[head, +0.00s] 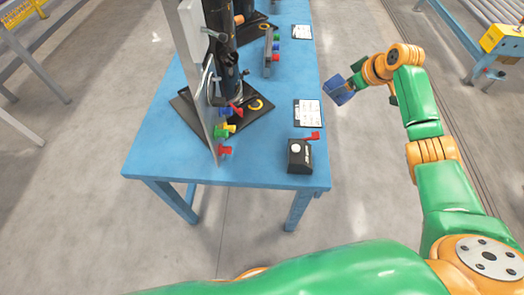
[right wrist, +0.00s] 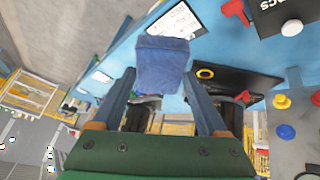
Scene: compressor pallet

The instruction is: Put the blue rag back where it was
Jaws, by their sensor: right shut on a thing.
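The blue rag (head: 338,92) is held in my right gripper (head: 352,84), just off the right edge of the blue table (head: 160,150), with floor behind it in the head view. In the right wrist view, the folded rag (right wrist: 162,62) sits at the fingertips of the right gripper (right wrist: 163,85), one finger on each side. The rag looks clear of the table top, but its height is hard to tell. My left gripper is not in view.
A black box (head: 299,157) with a white knob and red lever stands at the table's near right corner. Beyond it lies a white card (head: 308,113). An upright panel (head: 200,90) with colored knobs stands left on a black mat (head: 250,103).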

